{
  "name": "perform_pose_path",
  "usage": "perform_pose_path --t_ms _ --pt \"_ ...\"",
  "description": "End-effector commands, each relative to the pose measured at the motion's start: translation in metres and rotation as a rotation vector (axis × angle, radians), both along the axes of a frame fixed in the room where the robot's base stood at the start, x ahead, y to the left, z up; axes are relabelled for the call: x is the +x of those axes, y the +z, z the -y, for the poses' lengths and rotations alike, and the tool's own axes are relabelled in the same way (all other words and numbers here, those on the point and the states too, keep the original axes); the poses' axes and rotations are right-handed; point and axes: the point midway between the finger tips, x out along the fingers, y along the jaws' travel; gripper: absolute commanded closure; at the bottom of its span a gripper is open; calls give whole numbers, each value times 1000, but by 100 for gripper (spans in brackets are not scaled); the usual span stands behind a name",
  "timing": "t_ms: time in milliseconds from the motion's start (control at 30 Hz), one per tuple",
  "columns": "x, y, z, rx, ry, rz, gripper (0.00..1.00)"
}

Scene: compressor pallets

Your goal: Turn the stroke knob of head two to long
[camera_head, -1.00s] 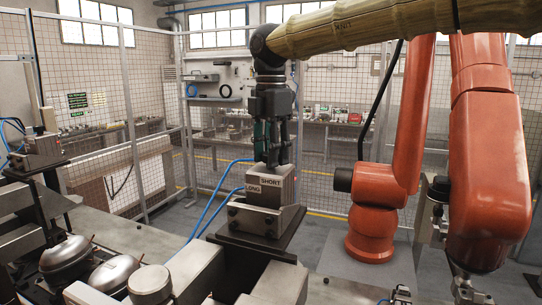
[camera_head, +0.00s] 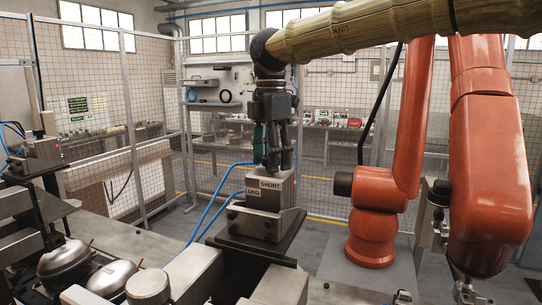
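The head with the stroke knob is a grey metal block (camera_head: 262,217) on a dark base plate, in the middle of the head view. Its upper faces carry the labels LONG (camera_head: 253,190) on the left and SHORT (camera_head: 270,184) on the front. My gripper (camera_head: 272,168) points straight down at the top of this block, with its fingertips at or just above it. The knob itself is hidden behind the fingers, so I cannot tell its setting or whether the fingers hold it. A similar head (camera_head: 38,155) stands at the left edge.
Rounded metal compressors (camera_head: 66,262) sit at the lower left. Blue hoses (camera_head: 205,210) run beside the labelled head. A large orange robot arm (camera_head: 490,150) stands at the right. A mesh fence (camera_head: 100,120) and benches lie behind.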

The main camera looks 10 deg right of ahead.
Motion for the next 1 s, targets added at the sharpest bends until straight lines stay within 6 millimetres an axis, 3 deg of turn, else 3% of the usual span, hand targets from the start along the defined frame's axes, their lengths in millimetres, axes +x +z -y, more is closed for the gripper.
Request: perform_pose_path --t_ms 300,467,1000 --pt "0 2 0 1 1 3 42" --pt "1 13 0 1 0 5 42" --pt "1 103 0 2 -1 4 42"
